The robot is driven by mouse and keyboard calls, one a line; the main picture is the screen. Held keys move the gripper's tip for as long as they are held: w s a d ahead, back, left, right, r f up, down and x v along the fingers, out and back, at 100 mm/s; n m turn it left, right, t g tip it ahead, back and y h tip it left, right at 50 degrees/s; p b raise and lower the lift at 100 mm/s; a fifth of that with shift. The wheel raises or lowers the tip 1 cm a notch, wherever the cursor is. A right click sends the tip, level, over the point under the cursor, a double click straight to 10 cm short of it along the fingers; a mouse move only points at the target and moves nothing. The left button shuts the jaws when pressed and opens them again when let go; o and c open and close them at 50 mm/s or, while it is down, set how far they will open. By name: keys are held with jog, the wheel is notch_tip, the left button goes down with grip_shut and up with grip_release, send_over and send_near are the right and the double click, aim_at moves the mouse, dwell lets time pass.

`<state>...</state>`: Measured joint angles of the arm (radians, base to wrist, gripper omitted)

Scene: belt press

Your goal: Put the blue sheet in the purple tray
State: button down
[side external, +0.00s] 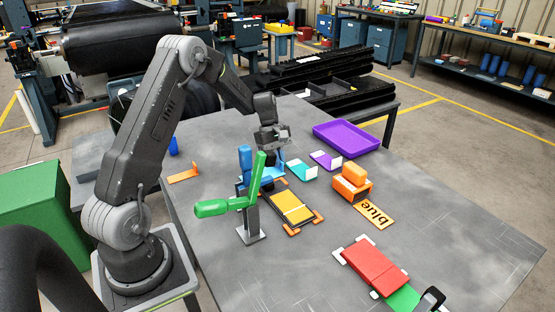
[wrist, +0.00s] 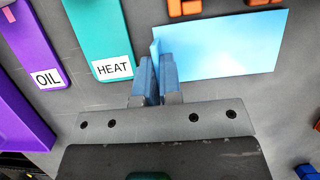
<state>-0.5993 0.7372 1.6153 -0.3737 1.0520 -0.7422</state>
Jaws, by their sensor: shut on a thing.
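The blue sheet (wrist: 225,45) is a flat light-blue plate with an upright tab at its left edge in the wrist view. My gripper (wrist: 157,72) has its blue-tipped fingers shut on that tab. In the side view my gripper (side external: 272,146) is over the middle of the table, with part of the blue sheet (side external: 277,169) below it, partly behind the green-handled clamp. Whether the sheet touches anything below is unclear. The purple tray (side external: 347,124) lies empty at the table's far side, to the right of my gripper; its edge shows in the wrist view (wrist: 18,125).
A teal HEAT plate (side external: 301,170) and a purple OIL plate (side external: 326,160) lie between gripper and tray. The clamp (side external: 228,205) stands upright beside a yellow plate (side external: 291,207).

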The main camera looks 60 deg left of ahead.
jog(key=shift+f, duration=0.15)
jog(key=c, duration=1.3)
grip_release()
